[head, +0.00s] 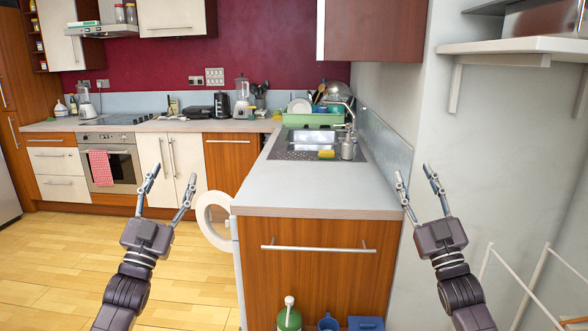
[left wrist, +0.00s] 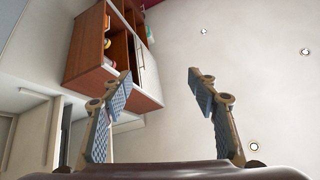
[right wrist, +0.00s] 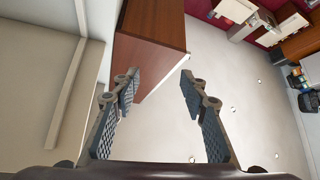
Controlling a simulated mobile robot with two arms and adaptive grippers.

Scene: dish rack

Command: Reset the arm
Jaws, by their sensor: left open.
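My left gripper (head: 170,186) is raised in front of the counter, to its left in the head view. Its fingers are spread with nothing between them, and the left wrist view (left wrist: 160,88) shows the same. My right gripper (head: 416,182) is raised at the counter's right side, near the wall. Its fingers are apart and empty, as the right wrist view (right wrist: 157,85) also shows. Both grippers point upward and touch nothing that I can see.
The counter (head: 310,190) with wooden drawers lies between my arms. Its near end is bare. Farther back are a sink (head: 303,155) and a green dish rack (head: 313,117). A white ring-shaped appliance door (head: 204,222) stands out at the left. A wall shelf (head: 510,46) hangs at right.

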